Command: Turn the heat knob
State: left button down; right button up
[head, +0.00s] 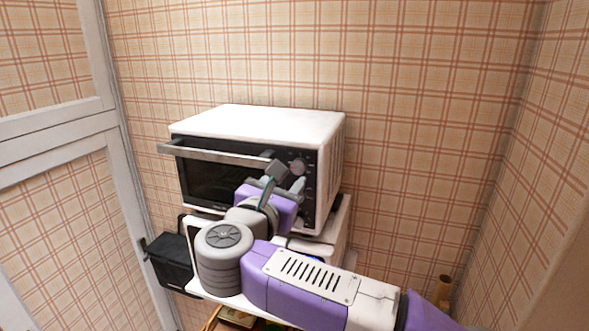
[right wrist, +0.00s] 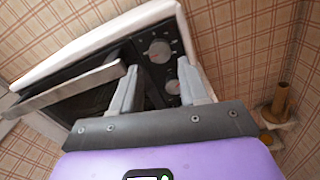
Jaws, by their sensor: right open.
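A white oven (head: 255,122) with a dark front stands against the wall. It also shows in the right wrist view (right wrist: 100,42). Its control panel has an upper round grey knob (right wrist: 159,50) and a lower knob (right wrist: 173,87); the upper one also shows in the head view (head: 297,165). The markings are too small to tell which is the heat knob. My right gripper (head: 284,183) is open and empty in front of the panel. My left gripper is out of view.
A long metal door handle (head: 215,154) juts out left of the panel. The oven stands on a white unit (head: 338,228), partly hidden by my arm. A black box (head: 170,262) is at the lower left. A brown bottle-like object (head: 443,288) stands at the lower right.

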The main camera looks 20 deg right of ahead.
aim_at(297, 169)
jog(key=p+x, duration=0.1)
jog(key=x, duration=0.4)
jog(key=shift+w+d, duration=0.15)
jog(key=shift+w, duration=0.1)
jog(key=c, duration=0.8)
jog(key=shift+o, duration=0.2)
